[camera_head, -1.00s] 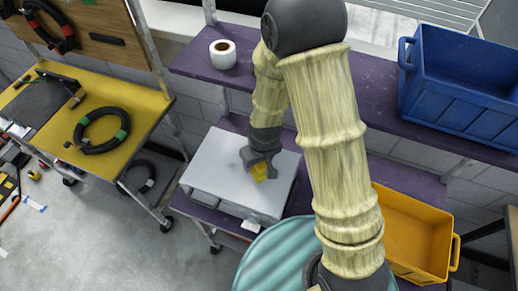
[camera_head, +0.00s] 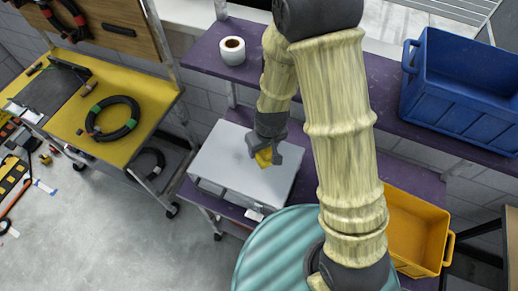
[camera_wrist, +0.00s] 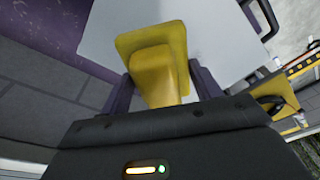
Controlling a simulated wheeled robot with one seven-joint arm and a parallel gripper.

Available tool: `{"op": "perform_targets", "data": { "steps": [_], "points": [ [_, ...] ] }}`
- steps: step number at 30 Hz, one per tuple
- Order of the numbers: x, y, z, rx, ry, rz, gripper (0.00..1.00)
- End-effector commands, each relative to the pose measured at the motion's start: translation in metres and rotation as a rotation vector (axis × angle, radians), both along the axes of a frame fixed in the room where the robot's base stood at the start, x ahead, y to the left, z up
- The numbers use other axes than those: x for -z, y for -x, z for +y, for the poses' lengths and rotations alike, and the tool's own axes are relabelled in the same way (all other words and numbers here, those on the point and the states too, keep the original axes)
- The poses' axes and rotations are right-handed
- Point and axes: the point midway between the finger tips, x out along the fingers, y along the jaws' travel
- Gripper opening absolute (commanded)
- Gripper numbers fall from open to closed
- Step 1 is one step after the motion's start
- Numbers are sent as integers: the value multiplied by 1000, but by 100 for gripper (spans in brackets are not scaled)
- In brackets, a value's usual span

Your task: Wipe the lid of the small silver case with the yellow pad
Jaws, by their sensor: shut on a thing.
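The small silver case (camera_head: 225,165) lies flat on the lower purple shelf, its lid facing up. My gripper (camera_head: 265,158) is over the right part of the lid, shut on the yellow pad (camera_head: 264,157). In the wrist view the yellow pad (camera_wrist: 155,55) sits between the two dark fingers of my gripper (camera_wrist: 162,90), with the pale lid (camera_wrist: 215,35) behind it. The pad is at or very near the lid; I cannot tell whether it touches. Part of the lid is hidden by my arm.
A tape roll (camera_head: 232,50) and a blue crate (camera_head: 461,85) stand on the upper purple shelf (camera_head: 205,58). A yellow bin (camera_head: 415,228) is at right below. A yellow-topped cart (camera_head: 140,105) with a black cable coil (camera_head: 112,118) stands at left, with floor between.

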Motion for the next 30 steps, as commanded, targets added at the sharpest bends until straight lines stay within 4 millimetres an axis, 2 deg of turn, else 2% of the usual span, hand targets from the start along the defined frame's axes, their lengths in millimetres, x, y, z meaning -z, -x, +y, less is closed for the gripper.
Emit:
{"op": "perform_targets", "data": {
  "steps": [5, 8, 19, 22, 30],
  "points": [
    [0, -1, 2, -1, 0, 0, 42],
    [1, -4, 11, -2, 1, -2, 42],
    [4, -19, 73, 5, 1, -1, 42],
    [3, -20, 79, 8, 1, 0, 42],
    [3, -20, 79, 10, 0, 0, 42]
  ]
}}
